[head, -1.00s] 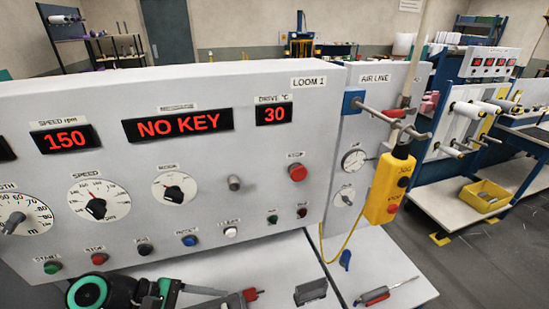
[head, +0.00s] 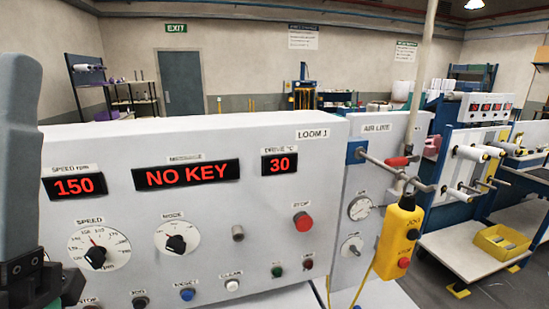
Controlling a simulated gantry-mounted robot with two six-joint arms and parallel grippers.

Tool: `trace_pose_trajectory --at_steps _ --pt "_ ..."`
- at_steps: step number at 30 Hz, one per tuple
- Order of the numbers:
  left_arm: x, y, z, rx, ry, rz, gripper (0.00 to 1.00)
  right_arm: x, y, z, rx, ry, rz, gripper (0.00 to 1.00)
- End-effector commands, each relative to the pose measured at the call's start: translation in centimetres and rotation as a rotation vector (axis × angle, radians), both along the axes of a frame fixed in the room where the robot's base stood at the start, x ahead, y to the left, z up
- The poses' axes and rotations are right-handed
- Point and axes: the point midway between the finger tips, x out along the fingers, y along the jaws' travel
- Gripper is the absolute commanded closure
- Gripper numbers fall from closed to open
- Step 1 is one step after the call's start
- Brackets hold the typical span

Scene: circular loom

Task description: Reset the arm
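No gripper fingers show in the head view. A large grey and black part of my own arm fills the left edge, and its fingers cannot be made out. The loom control panel (head: 330,150) stands in front of me. Its display (head: 188,175) reads NO KEY in red. The speed display (head: 74,186) reads 150 and the drive temperature display (head: 280,163) reads 30. The key switch (head: 238,233) looks empty. A red stop button (head: 302,222) sits to its right.
A yellow pendant (head: 398,235) with buttons hangs at the right. The air line panel (head: 375,150) has a red-handled valve (head: 398,161) and gauges. The worktop is mostly below the view.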

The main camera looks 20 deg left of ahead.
Motion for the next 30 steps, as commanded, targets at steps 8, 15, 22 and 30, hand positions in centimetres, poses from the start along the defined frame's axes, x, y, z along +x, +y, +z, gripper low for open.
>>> trace_pose_trajectory --at_steps 8,15,22,30 --pt "6.3 -2.1 1.4 -0.149 0.352 -0.413 0.49 0.0 0.0 5.7 0.0 0.0 0.0 1.0" --pt "6.3 -2.1 11.5 -0.148 0.352 -0.408 0.49 0.0 0.0 15.8 0.0 0.0 0.0 1.0" --pt "6.3 -2.0 20.7 -0.149 0.353 -0.406 0.49 0.0 0.0 25.1 0.0 -0.001 0.0 1.0" --pt "6.4 -2.0 22.7 -0.149 0.353 -0.406 0.49 0.0 0.0 27.0 0.0 0.0 0.0 1.0"
